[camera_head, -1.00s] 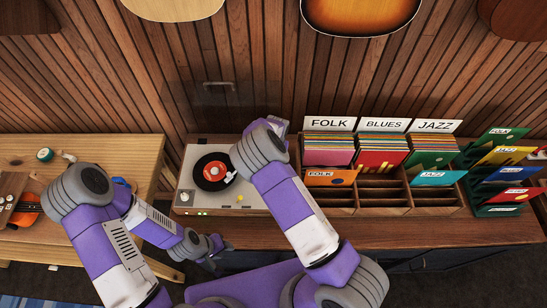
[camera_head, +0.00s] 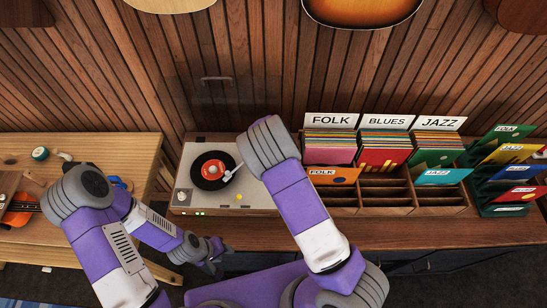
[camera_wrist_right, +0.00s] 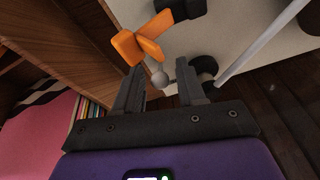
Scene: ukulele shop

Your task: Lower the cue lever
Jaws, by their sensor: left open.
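The record player (camera_head: 215,160) sits on the counter with a black record with a red label (camera_head: 214,170). Its white tonearm (camera_head: 234,174) reaches over the record's right side and appears as a pale rod (camera_wrist_right: 262,45) in the right wrist view. My right arm hides the player's right end in the head view. In the wrist view my right gripper (camera_wrist_right: 160,86) is open. A small grey ball-tipped part (camera_wrist_right: 158,78) shows between its fingers, contact unclear. My left gripper (camera_head: 220,256) is open, low before the counter.
A wooden record bin (camera_head: 405,211) with folk, blues and jazz sections stands right of the player. A green sleeve rack (camera_head: 490,208) is farther right. A wooden workbench (camera_head: 90,149) with a ukulele is at left. Bare counter (camera_head: 430,232) lies in front.

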